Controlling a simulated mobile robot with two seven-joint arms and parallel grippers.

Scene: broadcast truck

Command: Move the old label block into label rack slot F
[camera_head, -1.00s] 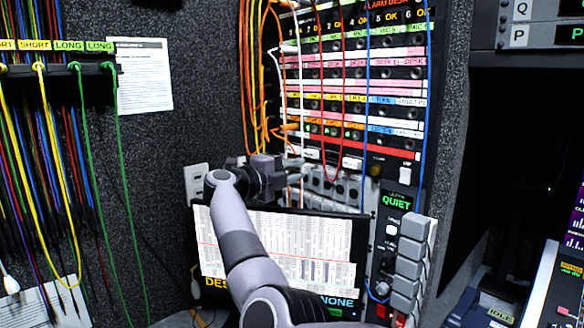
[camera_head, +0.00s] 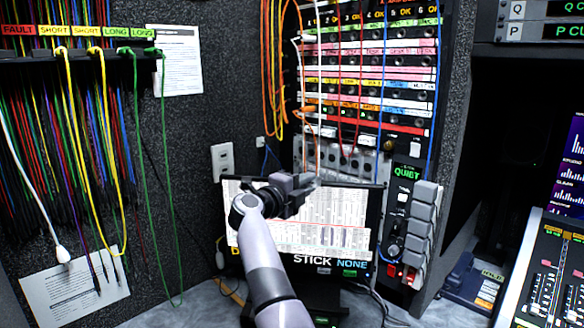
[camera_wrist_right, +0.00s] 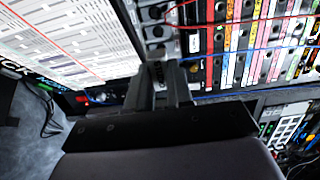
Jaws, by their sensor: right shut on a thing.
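My right gripper (camera_head: 308,185) is in front of the upper part of the monitor, below the patch panel (camera_head: 371,75). In the right wrist view its fingers (camera_wrist_right: 160,78) are close together on a small block (camera_wrist_right: 158,70), which looks like the old label block. The fingers hide most of it. The panel carries rows of coloured label strips, which also show in the wrist view (camera_wrist_right: 240,45). I cannot make out which place is label rack slot F. My left gripper is not in view.
The monitor (camera_head: 340,235) stands behind my right arm. Red, white and blue cords hang across the panel. Grey stacked blocks (camera_head: 420,235) stand right of the monitor. Many cables (camera_head: 90,150) hang on the left wall, and a mixing console (camera_head: 550,280) is at the right.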

